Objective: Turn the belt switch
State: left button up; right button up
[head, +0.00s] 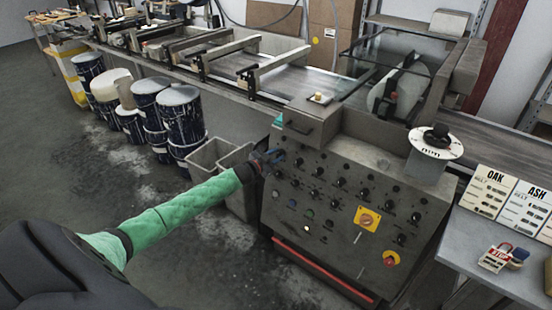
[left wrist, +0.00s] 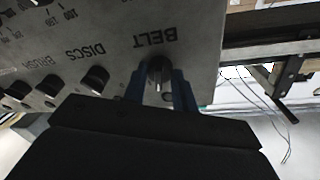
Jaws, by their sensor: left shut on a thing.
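The belt switch (left wrist: 160,72) is a dark knob on the grey control panel, beside the printed word BELT, which appears upside down in the left wrist view. My left gripper (left wrist: 161,88) has its blue fingers on both sides of this knob and is shut on it. In the head view my left gripper (head: 270,157) reaches the upper left corner of the control panel (head: 310,218); the knob itself is hidden there. My right gripper is not in view.
Several other knobs cover the panel, including DISCS (left wrist: 95,79). A yellow-plated switch (head: 366,219) and a red button (head: 391,258) sit lower right. The conveyor (head: 310,82) runs behind. Paint drums (head: 180,115) stand left. A side table (head: 500,250) holds OAK and ASH cards.

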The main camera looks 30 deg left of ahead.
pick_arm(q)
jog(key=shift+m+g+h, duration=0.3)
jog(key=shift+m, duration=1.5)
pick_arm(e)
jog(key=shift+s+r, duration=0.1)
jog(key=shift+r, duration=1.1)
pick_arm(q)
jog(key=o, duration=1)
jog(key=shift+c, duration=0.2)
jog(key=b+v, duration=0.2)
jog(key=v, duration=0.5)
jog(key=shift+s, duration=0.35)
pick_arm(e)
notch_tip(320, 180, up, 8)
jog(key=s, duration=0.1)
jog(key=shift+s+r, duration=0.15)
pick_arm(q)
jog(key=shift+a, duration=0.1)
